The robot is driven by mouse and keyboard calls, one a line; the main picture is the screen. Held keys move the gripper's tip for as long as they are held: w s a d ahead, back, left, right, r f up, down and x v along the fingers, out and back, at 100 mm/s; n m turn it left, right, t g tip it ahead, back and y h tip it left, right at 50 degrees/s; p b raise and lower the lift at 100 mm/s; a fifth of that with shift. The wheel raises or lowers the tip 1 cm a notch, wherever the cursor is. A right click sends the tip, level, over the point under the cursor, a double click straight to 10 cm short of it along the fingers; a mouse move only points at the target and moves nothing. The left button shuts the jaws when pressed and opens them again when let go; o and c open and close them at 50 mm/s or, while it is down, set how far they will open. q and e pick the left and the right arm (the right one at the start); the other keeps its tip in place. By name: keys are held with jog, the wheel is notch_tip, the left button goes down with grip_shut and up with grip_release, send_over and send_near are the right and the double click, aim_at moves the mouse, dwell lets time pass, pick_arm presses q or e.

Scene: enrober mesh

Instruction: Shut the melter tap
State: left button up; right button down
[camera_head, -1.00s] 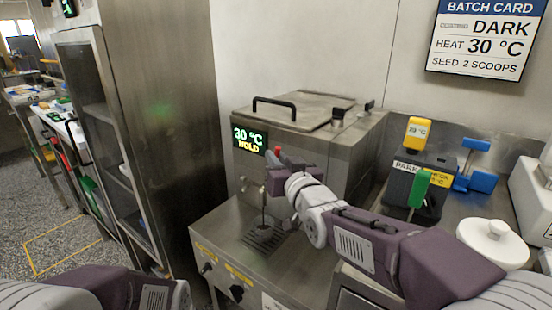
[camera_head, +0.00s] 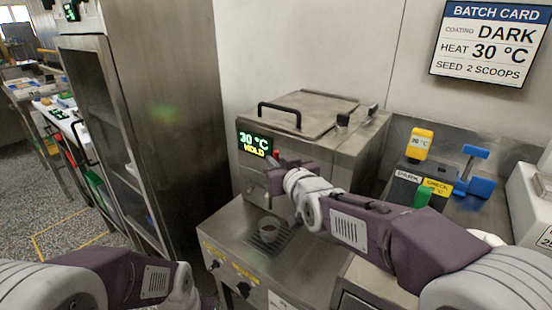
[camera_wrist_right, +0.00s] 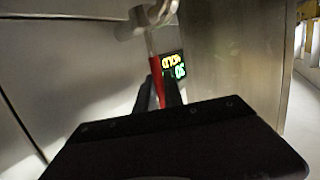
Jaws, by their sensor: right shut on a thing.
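The melter (camera_head: 355,140) is a steel box with a lid and a lit panel (camera_head: 255,144) reading 30 °C HOLD. Its tap is mostly hidden behind my right gripper (camera_head: 274,178) in the head view. A red tap lever tip (camera_head: 277,153) shows just above the gripper. In the right wrist view, the red lever (camera_wrist_right: 157,82) stands between my two dark fingers, which are shut on it, and the metal tap body (camera_wrist_right: 152,18) is beyond. A small cup (camera_head: 268,235) with dark contents sits below the tap. No stream shows above it. My left gripper is out of frame.
A steel cabinet (camera_head: 160,120) stands left of the melter. At the right are a yellow-topped tool (camera_head: 419,143), a blue-handled tool (camera_head: 474,178) and a green handle (camera_head: 424,197). The batch card (camera_head: 490,43) hangs on the wall.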

jog(key=c, duration=1.5)
grip_release()
jog(key=shift+a, duration=0.1)
jog(key=shift+o, duration=0.2)
jog(key=p+v, duration=0.1)
jog(key=v, duration=0.8)
jog(key=shift+f, duration=0.2)
